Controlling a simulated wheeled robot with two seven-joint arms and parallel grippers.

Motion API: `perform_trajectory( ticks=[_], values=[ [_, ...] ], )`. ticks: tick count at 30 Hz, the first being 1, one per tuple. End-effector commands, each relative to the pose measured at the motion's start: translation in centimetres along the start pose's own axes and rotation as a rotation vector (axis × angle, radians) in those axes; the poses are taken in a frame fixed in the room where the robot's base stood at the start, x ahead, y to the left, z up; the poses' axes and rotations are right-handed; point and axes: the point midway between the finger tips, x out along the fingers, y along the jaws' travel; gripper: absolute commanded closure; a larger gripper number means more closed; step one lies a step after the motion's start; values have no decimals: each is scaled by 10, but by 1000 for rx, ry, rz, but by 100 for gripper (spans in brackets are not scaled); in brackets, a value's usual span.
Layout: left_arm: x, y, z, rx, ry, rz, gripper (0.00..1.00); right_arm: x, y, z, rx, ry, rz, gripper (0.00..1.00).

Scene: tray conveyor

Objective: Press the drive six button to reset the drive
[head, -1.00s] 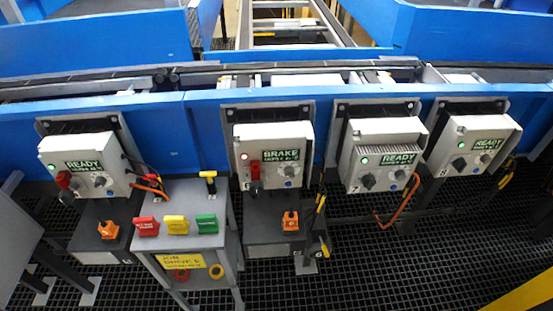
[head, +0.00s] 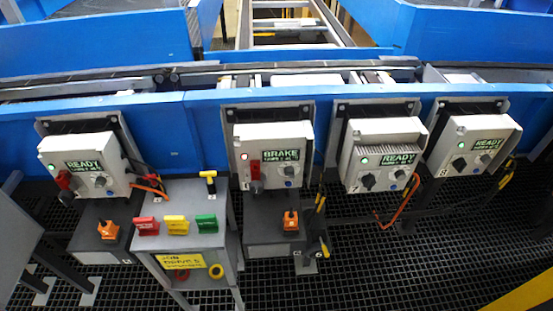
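The drive box with the BRAKE display (head: 273,140) is mounted on the blue conveyor side, second from the left. Its number is too small to read surely, but the box to its right is marked 7. Nothing covers the blue button. Neither of my grippers is in the head view.
READY drive boxes stand at the left (head: 60,148) and right (head: 362,148), (head: 464,132). A grey stand (head: 222,238) with red, yellow and green tags (head: 206,223) is left of the BRAKE box's lower front. Orange parts (head: 290,220) sit on dark units below.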

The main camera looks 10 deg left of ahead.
Motion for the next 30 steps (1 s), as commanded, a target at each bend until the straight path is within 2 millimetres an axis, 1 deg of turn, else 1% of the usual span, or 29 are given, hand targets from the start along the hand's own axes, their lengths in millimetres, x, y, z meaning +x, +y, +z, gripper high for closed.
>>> perform_trajectory(
  ticks=[2,5,12,14,30],
  values=[
    [0,0,0,0,0,0,100,0,0,0,0,0,0,50],
    [0,0,0,0,0,0,100,0,0,0,0,0,0,62],
    [0,0,0,0,0,0,100,0,0,0,0,0,0,93],
    [0,0,0,0,0,0,100,0,0,0,0,0,0,100],
    [0,0,0,0,0,0,100,0,0,0,0,0,0,100]
  ],
)
